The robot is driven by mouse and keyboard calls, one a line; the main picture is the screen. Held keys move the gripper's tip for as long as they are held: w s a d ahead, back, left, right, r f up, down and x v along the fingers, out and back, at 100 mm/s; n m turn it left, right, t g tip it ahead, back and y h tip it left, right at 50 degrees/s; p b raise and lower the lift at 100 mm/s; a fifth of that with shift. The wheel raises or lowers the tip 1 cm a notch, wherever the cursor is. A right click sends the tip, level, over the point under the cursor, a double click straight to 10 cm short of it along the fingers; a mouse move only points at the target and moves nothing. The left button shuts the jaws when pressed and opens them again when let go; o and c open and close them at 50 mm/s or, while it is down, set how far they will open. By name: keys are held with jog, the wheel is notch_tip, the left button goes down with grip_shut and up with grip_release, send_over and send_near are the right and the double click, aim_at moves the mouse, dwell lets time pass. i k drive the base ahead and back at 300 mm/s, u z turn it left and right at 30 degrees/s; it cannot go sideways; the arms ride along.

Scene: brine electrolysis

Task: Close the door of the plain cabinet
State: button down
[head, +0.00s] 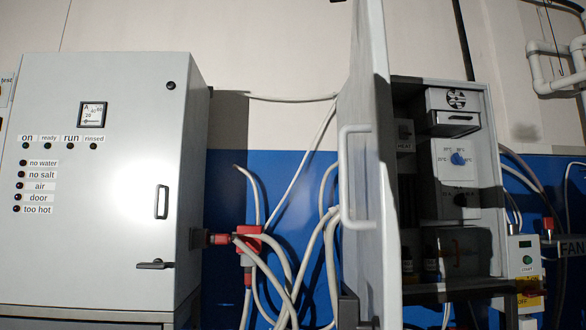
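The plain cabinet (440,84) stands right of centre in the head view, with its front open and its inside showing. Its pale grey door (386,220) stands wide open, swung out toward me and seen nearly edge-on. A white bar handle (344,178) is on the door's left-hand face. A dark block (348,310) shows low beside that face; I cannot tell whether it is a latch. The door hides the left part of the cabinet's inside. I cannot make out my gripper in this view.
A labelled grey cabinet (110,200) with its door shut stands at the left. Pale cables and a red connector (247,244) hang between the cabinets.

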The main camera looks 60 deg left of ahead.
aim_at(376, 223)
jog(key=k, duration=0.65)
jog(key=u, duration=1.5)
jog(key=i, duration=0.1)
jog(key=u, duration=0.15)
